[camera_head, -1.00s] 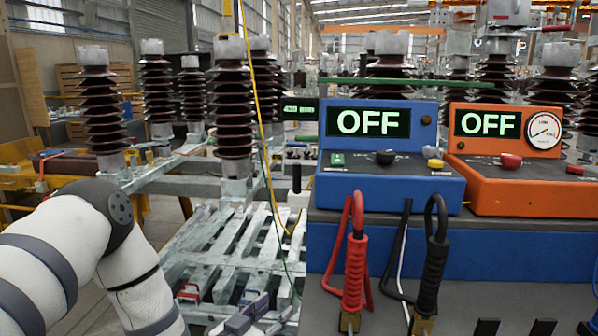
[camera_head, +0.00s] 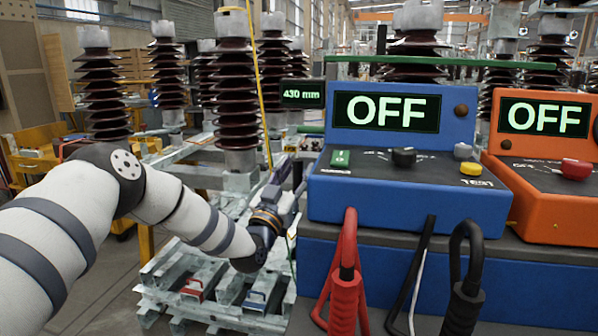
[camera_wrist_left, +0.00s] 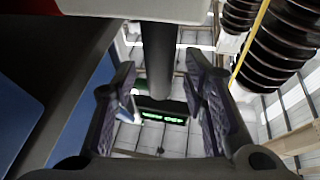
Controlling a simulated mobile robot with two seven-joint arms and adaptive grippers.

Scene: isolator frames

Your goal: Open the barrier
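A long thin green bar (camera_head: 440,62) runs level behind the tops of the blue and orange units; I cannot tell for sure that it is the barrier. My left gripper (camera_head: 285,178) is in the head view, pointing up just left of the blue unit, below the small display reading 430 mm. In the left wrist view my left gripper (camera_wrist_left: 163,100) is open, with a dark cylindrical handle (camera_wrist_left: 157,62) between its fingers. Gaps show on both sides of the handle. The handle is hidden in the head view. My right gripper is not in view.
The blue unit (camera_head: 405,190) and the orange unit (camera_head: 550,200) both read OFF. Red and black cables (camera_head: 345,270) rise in front of them.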

